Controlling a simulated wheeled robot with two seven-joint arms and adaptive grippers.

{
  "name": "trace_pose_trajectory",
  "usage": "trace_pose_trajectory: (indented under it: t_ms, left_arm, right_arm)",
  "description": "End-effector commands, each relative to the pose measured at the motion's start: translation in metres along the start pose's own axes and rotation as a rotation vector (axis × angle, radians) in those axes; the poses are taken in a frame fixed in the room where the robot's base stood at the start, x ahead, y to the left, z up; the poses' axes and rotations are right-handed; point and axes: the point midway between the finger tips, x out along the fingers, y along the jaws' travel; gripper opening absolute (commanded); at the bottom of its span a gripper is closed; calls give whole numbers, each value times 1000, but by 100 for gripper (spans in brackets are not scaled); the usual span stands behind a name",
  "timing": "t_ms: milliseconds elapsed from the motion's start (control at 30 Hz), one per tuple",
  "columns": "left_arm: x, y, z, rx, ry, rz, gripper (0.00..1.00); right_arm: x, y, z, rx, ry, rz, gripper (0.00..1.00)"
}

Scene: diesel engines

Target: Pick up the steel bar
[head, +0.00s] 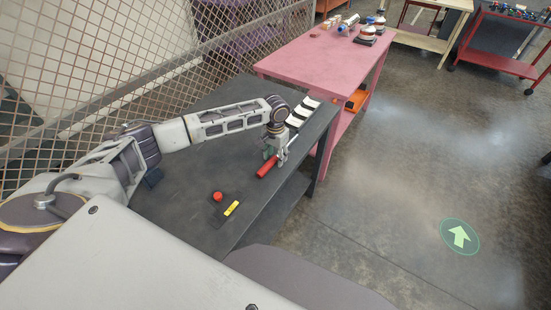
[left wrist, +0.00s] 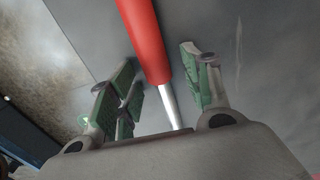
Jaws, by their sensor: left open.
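A bar with a red grip and a bare steel shaft lies on the dark table; its red part (head: 267,166) shows in the head view. It also shows in the left wrist view, red part (left wrist: 144,40) and steel shaft (left wrist: 170,105). My left gripper (head: 275,155) is open above the bar, with green-padded fingers. In the left wrist view the fingers (left wrist: 157,82) stand on either side of the bar, with gaps showing. Part of the bar is hidden behind the gripper in the head view. My right gripper is not in view.
The dark table (head: 262,209) also holds a small red round piece (head: 217,196), a yellow piece (head: 231,208) and several pale pieces (head: 298,120) near its far end. A mesh fence (head: 110,70) runs along the left. A pink table (head: 310,57) stands behind.

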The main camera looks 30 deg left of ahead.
Motion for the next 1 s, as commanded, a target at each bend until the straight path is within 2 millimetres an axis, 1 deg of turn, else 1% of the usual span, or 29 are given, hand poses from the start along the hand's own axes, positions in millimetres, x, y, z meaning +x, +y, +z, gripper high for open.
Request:
trace_pose_trajectory:
  t_ms: [67, 433, 467, 1000]
  left_arm:
    - [0, 0, 0, 0, 0, 0, 49]
    - [0, 0, 0, 0, 0, 0, 1]
    - [0, 0, 0, 0, 0, 0, 0]
    - [-2, 0, -1, 0, 3, 1, 0]
  right_arm:
    - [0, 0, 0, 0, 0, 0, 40]
    - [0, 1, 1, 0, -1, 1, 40]
    - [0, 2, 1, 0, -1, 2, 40]
    - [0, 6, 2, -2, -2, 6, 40]
